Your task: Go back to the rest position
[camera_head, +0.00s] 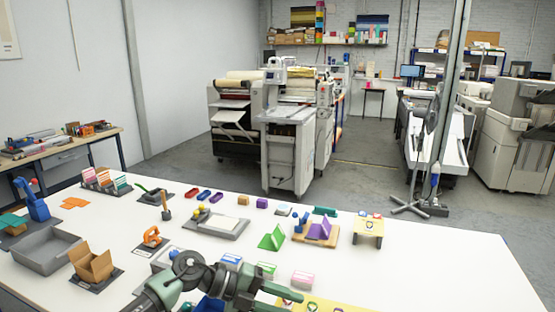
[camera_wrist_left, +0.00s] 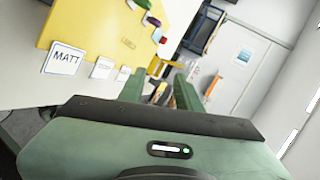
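My left arm comes in at the bottom of the head view, folded low over the near edge of the white table (camera_head: 420,262). My left gripper (camera_head: 290,301) points right, close to a yellow board (camera_head: 345,308) at the near edge. In the left wrist view its two green fingers (camera_wrist_left: 160,84) stand apart. I see nothing clearly held between them; a yellowish shape shows in the gap, apparently background. A yellow panel (camera_wrist_left: 100,30) and a card reading MATT (camera_wrist_left: 64,59) show beyond them. My right gripper is in neither view.
Near my left arm stand card stacks (camera_head: 230,260), an orange tool (camera_head: 152,237), a cardboard box (camera_head: 92,265) and a grey tray (camera_head: 48,250). A green folded card (camera_head: 272,238) and a small yellow stand (camera_head: 368,228) are farther back. The table's right side is bare.

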